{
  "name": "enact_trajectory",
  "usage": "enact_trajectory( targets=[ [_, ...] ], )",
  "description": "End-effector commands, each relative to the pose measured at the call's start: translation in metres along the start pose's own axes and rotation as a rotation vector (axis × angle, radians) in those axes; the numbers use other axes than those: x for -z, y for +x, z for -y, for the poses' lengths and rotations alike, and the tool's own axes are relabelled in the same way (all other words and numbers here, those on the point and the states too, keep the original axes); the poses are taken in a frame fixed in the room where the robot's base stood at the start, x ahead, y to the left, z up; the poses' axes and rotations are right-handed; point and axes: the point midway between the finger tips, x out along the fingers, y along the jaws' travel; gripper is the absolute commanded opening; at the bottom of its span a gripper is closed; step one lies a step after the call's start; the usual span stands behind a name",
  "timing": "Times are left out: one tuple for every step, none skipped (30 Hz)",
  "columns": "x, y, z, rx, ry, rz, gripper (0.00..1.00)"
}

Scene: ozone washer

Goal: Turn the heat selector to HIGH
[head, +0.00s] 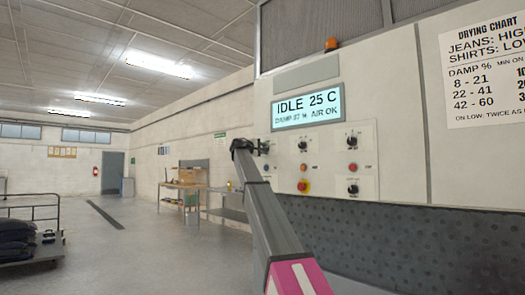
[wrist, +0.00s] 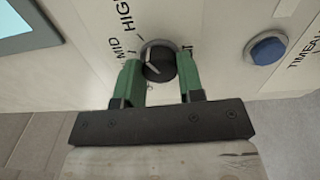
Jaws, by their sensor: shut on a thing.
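The heat selector is a round black knob (wrist: 160,62) with a pale pointer line, set on a pale panel, in the wrist view. Labels MID (wrist: 118,51) and HIGH (wrist: 127,14) are printed to its left and upper left. The pointer lies on the knob's left half; its exact setting is hard to tell. My gripper (wrist: 158,66) has its green fingers on both sides of the knob and is shut on it. In the head view my gripper (head: 249,147) is at the control panel's left edge and hides the knob there.
A blue button (wrist: 267,47) is right of the knob. Other knobs (head: 352,141) and a red emergency button (head: 303,185) are on the panel. A drying chart (head: 487,75) hangs at the right.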

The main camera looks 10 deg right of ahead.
Motion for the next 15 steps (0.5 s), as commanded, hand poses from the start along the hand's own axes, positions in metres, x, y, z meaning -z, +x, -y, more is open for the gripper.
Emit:
enact_trajectory(
  targets=[
    [-0.0002, -0.0005, 0.0009, 0.001, 0.006, 0.0, 0.12],
    [-0.0002, -0.0005, 0.0009, 0.001, 0.008, 0.0, 0.12],
    [-0.0002, -0.0005, 0.0009, 0.001, 0.01, 0.0, 0.12],
    [-0.0002, -0.0005, 0.0009, 0.001, 0.011, 0.0, 0.12],
    [-0.0002, -0.0005, 0.0009, 0.001, 0.011, 0.0, 0.12],
    [-0.0002, -0.0005, 0.001, 0.001, 0.011, 0.0, 0.12],
    [-0.0002, -0.0005, 0.001, 0.001, 0.011, 0.0, 0.12],
    [-0.0002, -0.0005, 0.001, 0.001, 0.011, 0.0, 0.12],
    [-0.0003, -0.0005, 0.001, 0.001, 0.011, 0.0, 0.12],
    [-0.0003, -0.0005, 0.001, 0.002, 0.011, 0.0, 0.12],
    [-0.0003, -0.0005, 0.001, 0.002, 0.011, 0.0, 0.12],
    [-0.0003, -0.0005, 0.001, 0.002, 0.011, 0.0, 0.12],
    [-0.0003, -0.0005, 0.001, 0.002, 0.011, 0.0, 0.39],
    [-0.0002, -0.0005, 0.001, 0.002, 0.011, 0.0, 0.48],
    [-0.0003, -0.0005, 0.001, 0.001, 0.01, 0.0, 0.61]
  ],
)
